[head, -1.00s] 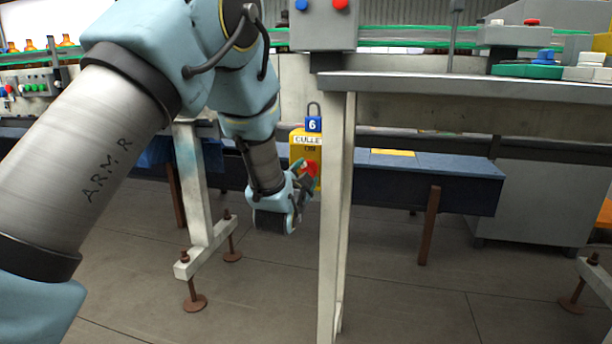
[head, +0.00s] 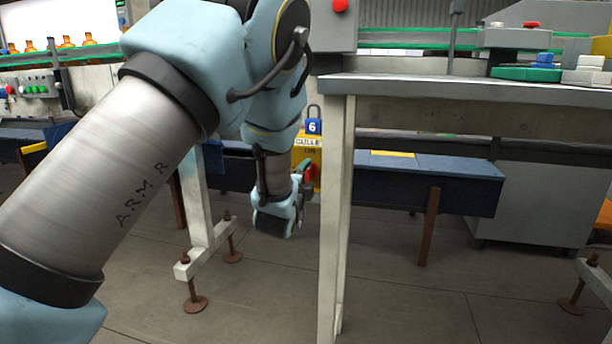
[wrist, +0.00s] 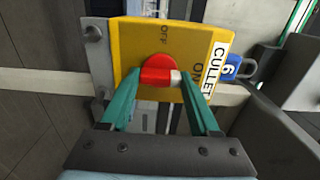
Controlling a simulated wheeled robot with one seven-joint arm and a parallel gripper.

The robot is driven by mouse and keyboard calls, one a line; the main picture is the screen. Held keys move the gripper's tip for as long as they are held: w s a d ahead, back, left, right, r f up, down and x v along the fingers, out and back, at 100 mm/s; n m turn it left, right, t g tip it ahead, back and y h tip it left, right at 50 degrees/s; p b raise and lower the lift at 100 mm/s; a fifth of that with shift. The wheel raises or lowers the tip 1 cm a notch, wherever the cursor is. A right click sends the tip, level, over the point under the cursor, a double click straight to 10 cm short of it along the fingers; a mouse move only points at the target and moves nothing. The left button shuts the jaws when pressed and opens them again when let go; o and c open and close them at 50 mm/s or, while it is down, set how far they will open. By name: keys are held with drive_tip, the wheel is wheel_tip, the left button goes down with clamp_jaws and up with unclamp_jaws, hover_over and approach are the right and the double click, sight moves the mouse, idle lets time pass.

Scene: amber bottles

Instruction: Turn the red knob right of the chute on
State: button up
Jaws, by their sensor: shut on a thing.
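The red knob (wrist: 158,69) sits on the face of a yellow box (wrist: 135,38) and has a white tip. In the wrist view the white tip points right, toward the side marked ON; OFF is marked above the knob. My gripper (wrist: 160,84) has its two green fingers on either side of the knob and is shut on it. In the head view the yellow box (head: 299,157) is partly hidden behind my gripper (head: 305,178) and a pale post. Only a bit of red shows there. I cannot make out a chute for certain.
A blue padlock marked 6 (head: 313,127) hangs at the box, beside a CULLET label (wrist: 215,67). A pale table leg (head: 336,220) stands close right of my gripper. A dark blue bench-like body (head: 455,188) runs behind. Another leg (head: 199,200) stands to the left.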

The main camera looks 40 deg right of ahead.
idle(0.4)
drive_tip(key=o, duration=1.4)
drive_tip(key=shift+c, duration=0.2)
drive_tip(key=v, duration=1)
drive_tip(key=shift+s+a+p, duration=0.2)
drive_tip(key=shift+a+p, duration=0.15)
drive_tip(key=shift+p, duration=0.05)
drive_tip(key=shift+f, duration=0.1)
